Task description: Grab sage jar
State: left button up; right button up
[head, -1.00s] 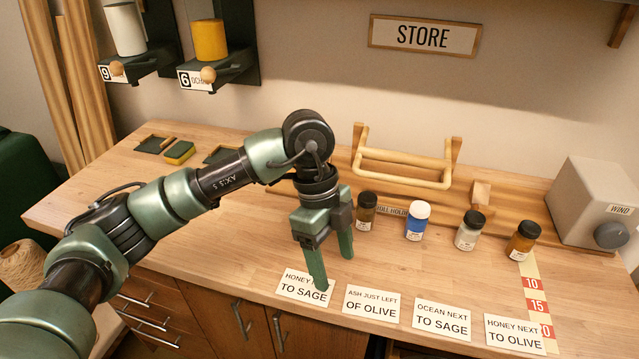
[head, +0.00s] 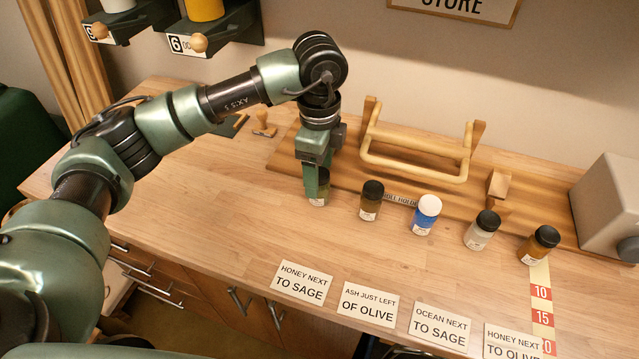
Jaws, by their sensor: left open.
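A row of small jars stands on the wooden table. The leftmost jar, greenish and likely the sage jar (head: 319,201), is mostly hidden by my left gripper (head: 314,184). My left gripper points down at this jar and is open, with a green finger in front of its upper left part. Whether the fingers touch the jar I cannot tell. To its right stand a brown-olive jar with black cap (head: 370,204), a blue jar with white cap (head: 425,218), a pale grey jar (head: 480,234) and an amber jar (head: 537,247). My right gripper is out of view.
A wooden rack (head: 415,168) stands behind the jars, with a small wooden block (head: 498,185) beside it. Cards, including "Honey next to sage" (head: 302,281), line the front edge. A grey box (head: 607,205) is at the right.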

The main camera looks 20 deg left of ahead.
pick_arm(q)
notch_tip(320, 180, down, 4)
jog(key=shift+w+f+p, duration=0.15)
jog(key=shift+f+p, duration=0.1)
jog(key=shift+p, duration=0.3)
grip_shut()
jog(key=shift+r, duration=0.1)
